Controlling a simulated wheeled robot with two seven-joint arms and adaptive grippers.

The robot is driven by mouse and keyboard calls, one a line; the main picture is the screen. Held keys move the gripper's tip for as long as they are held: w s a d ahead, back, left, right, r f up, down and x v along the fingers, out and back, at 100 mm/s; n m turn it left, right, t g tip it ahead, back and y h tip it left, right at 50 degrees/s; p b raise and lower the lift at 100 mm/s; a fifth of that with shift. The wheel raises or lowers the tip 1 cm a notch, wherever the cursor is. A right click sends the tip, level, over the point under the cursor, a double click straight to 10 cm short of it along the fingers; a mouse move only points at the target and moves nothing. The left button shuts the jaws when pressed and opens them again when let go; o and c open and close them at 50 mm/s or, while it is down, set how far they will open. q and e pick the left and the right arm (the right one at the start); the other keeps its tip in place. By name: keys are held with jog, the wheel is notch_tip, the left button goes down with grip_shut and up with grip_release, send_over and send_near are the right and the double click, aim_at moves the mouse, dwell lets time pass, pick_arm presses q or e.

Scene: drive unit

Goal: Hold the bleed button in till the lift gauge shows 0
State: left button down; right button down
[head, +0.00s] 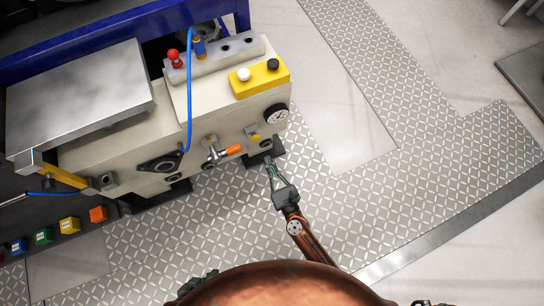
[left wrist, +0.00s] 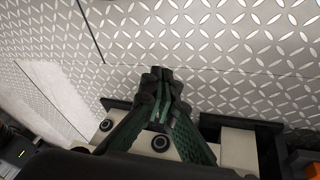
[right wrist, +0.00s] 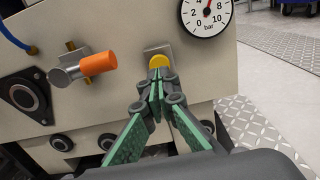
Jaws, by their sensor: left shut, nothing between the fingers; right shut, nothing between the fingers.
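The bleed button, a round yellow button (right wrist: 158,61) on a small metal plate, sits on the cream drive unit's front and also shows in the head view (head: 254,137). The lift gauge (right wrist: 207,14), a white dial marked in bar, is above right of it; its needle points roughly upward, away from 0, with the top cut off. My right gripper (right wrist: 156,88) is shut and empty, its tips just below the button; in the head view (head: 269,161) a gap shows between them. My left gripper (left wrist: 160,78) is shut and empty, pointing over the tread-plate floor.
An orange-handled valve (right wrist: 98,63) sticks out left of the button. A yellow box (head: 260,79) with a white and a black button and a grey block (head: 215,60) with a red knob stand on top. Open tread-plate floor (head: 400,210) lies to the right.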

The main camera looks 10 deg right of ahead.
aim_at(257, 138)
jog(key=x, duration=0.8)
jog(key=shift+w+a+f+b, duration=0.1)
jog(key=shift+w+b, duration=0.15)
jog(key=shift+b, duration=0.05)
jog(key=shift+w, duration=0.1)
